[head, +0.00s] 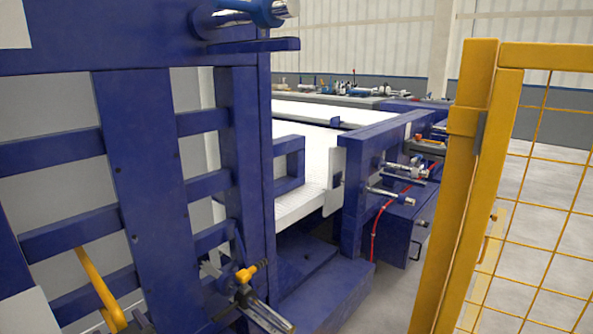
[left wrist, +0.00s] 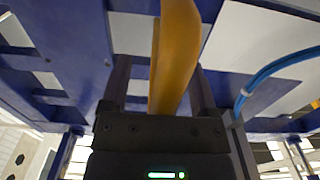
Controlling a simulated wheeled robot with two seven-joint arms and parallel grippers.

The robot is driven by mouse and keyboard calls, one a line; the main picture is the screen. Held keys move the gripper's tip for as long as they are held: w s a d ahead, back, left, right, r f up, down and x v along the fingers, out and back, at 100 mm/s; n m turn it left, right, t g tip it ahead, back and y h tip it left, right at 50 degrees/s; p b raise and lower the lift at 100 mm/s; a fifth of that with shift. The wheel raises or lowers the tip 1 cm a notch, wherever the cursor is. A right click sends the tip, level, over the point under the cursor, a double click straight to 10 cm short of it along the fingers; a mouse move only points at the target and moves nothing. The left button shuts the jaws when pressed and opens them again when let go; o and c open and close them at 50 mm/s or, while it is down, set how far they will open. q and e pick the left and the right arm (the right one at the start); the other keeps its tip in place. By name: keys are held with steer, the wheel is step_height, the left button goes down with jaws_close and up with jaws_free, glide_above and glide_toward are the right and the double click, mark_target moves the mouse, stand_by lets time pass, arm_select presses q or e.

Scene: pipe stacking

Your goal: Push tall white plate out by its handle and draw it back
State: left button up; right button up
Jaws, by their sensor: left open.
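The tall white plate (head: 50,100) stands upright behind the blue bars at the left of the head view. Pale panel pieces also show between the blue beams in the left wrist view (left wrist: 245,50). A curved yellow handle (head: 98,285) is at the lower left of the head view. In the left wrist view the yellow handle (left wrist: 180,50) runs between the two dark fingers of my left gripper (left wrist: 160,66). The fingers are apart, one on each side of it. I cannot tell whether either touches it. My right gripper is not in view.
A blue machine frame (head: 150,170) fills the left side. A white slatted bed (head: 300,205) lies beyond it. A yellow mesh fence (head: 470,190) stands at the right. A blue hose (left wrist: 265,75) curves right of the gripper. Clear floor lies beyond the fence.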

arm_select(q)
steer(key=shift+s, duration=0.1)
steer(key=v, duration=0.8)
stand_by(0.3)
